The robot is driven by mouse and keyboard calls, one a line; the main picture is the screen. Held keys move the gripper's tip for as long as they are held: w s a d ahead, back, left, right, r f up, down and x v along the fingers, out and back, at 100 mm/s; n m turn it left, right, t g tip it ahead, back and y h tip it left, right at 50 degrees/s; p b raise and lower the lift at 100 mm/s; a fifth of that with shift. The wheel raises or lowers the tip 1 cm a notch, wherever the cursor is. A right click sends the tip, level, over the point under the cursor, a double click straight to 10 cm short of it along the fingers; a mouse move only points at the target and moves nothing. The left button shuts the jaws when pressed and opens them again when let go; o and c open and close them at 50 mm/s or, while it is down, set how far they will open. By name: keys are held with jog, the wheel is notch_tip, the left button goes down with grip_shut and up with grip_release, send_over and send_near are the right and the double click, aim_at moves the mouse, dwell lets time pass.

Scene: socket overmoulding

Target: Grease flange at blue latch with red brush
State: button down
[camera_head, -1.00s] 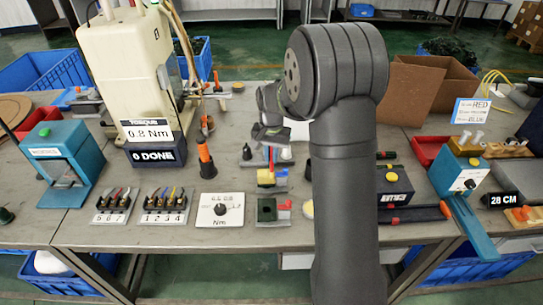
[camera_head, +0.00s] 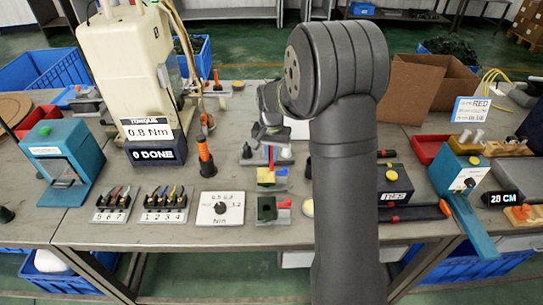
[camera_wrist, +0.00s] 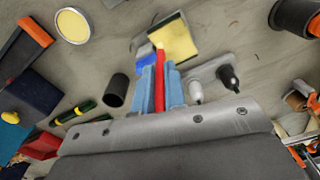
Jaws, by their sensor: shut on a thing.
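My gripper (camera_wrist: 160,90) has its two light blue fingers closed around the red brush (camera_wrist: 160,68) in the wrist view. The brush tip points at a fixture with a blue latch (camera_wrist: 146,64) and a yellow block (camera_wrist: 178,40). Whether the tip touches the fixture I cannot tell. In the head view the red brush (camera_head: 271,156) hangs below my gripper (camera_head: 270,143), just above and behind the yellow block (camera_head: 266,176). The flange itself is not clearly visible. A round tin of pale yellow grease (camera_wrist: 73,25) stands at the upper left of the wrist view.
A dark bottle (camera_wrist: 228,78) and a white bottle (camera_wrist: 195,92) stand close to the right of the fingers. A black cylinder (camera_wrist: 117,90) is at their left. A green block fixture (camera_head: 268,208) stands in front of the yellow block. My arm hides part of the bench.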

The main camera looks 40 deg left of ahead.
jog(key=shift+w+a, duration=0.15)
jog(key=shift+s+d, duration=0.6)
jog(key=shift+a, duration=0.1)
jog(key=shift+w+a, duration=0.5)
jog(key=shift+w, duration=0.1)
jog(key=shift+s+d, duration=0.6)
jog(key=shift+r, duration=0.1)
